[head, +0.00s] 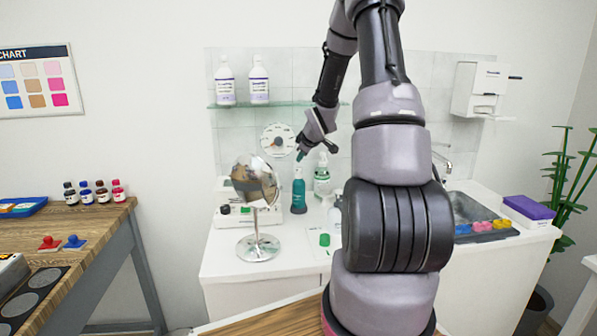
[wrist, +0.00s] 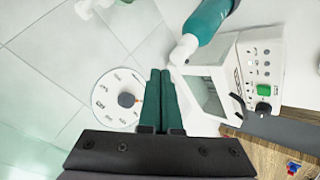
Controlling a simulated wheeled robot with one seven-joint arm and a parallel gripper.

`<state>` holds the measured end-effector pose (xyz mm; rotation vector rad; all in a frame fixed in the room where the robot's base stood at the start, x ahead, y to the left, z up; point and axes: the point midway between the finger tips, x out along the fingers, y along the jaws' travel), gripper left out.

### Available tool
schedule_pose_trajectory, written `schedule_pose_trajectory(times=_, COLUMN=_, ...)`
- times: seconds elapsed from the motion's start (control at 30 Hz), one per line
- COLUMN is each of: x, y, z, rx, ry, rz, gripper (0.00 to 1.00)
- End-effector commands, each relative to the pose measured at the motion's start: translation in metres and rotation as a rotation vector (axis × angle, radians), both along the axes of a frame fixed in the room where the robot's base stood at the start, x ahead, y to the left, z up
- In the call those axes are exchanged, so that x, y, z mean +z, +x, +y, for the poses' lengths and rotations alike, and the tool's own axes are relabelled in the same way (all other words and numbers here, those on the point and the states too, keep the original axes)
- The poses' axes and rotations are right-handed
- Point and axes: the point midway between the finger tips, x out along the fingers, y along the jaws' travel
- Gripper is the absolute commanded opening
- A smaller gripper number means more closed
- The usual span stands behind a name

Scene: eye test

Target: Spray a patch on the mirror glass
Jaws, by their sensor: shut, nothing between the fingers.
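A round mirror (head: 254,182) on a silver stand with a round base (head: 258,247) stands on the white counter at the left. Its glass is tilted and reflects brown and grey. A teal bottle (head: 298,194) stands upright just right of the mirror. It also shows in the wrist view (wrist: 208,24), with a white top. My gripper (head: 301,155) is above the bottle, close to its top and apart from the mirror. In the wrist view my gripper (wrist: 160,75) has its fingers together with nothing between them. The mirror is not in the wrist view.
A white device (wrist: 222,75) stands behind the mirror. A round dial (head: 278,139) hangs on the tiled wall. A clear bottle (head: 322,179) is close right of the teal one. A glass shelf (head: 235,105) holds two bottles. My arm hides the counter's middle.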

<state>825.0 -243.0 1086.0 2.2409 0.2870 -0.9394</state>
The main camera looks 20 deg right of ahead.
Motion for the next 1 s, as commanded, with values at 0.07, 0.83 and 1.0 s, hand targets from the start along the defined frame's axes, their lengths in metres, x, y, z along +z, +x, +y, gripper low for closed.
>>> schedule_pose_trajectory(times=0.07, x=0.001, y=0.0, z=0.0, rx=0.0, ry=0.0, rz=0.0, gripper=0.0)
schedule_pose_trajectory(times=0.83, x=0.06, y=0.0, z=0.0, rx=0.001, ry=-0.001, rz=0.0, gripper=0.0)
schedule_pose_trajectory(times=1.0, x=0.06, y=0.0, z=0.0, rx=0.001, ry=-0.001, rz=0.0, gripper=0.0)
